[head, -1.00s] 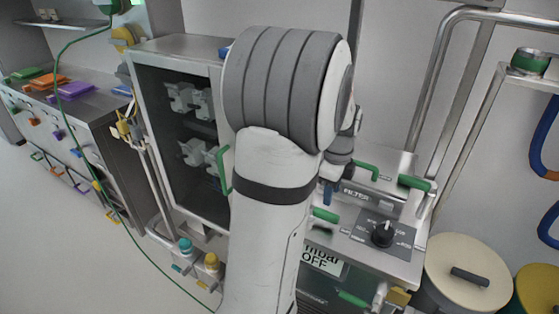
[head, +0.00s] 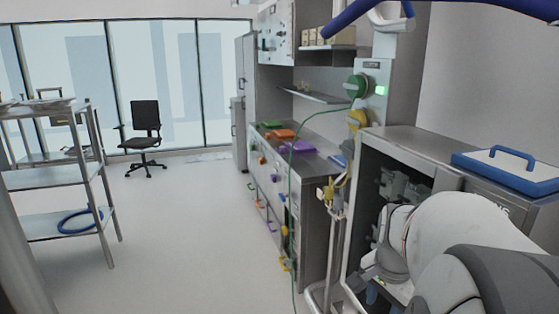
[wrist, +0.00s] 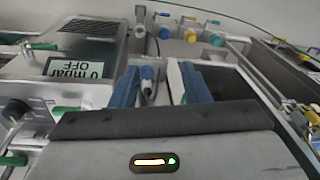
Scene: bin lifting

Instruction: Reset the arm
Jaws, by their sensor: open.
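My arm (head: 455,245) fills the lower right of the head view, white with grey joint covers, bent in front of the steel cabinet. My gripper (head: 378,297) is at the bottom edge there, partly cut off, with blue fingers just showing. In the wrist view my gripper (wrist: 161,80) has its two blue fingers apart. A small blue-tipped fitting (wrist: 147,76) shows between them, beyond the fingers; I see nothing clamped.
A steel cabinet (head: 405,148) stands close to my arm, with a blue-handled white lid (head: 510,168) on top. A control panel (wrist: 75,70) reads "0 mbar OFF". A shelf rack (head: 60,178) stands left. The floor (head: 180,230) between is clear.

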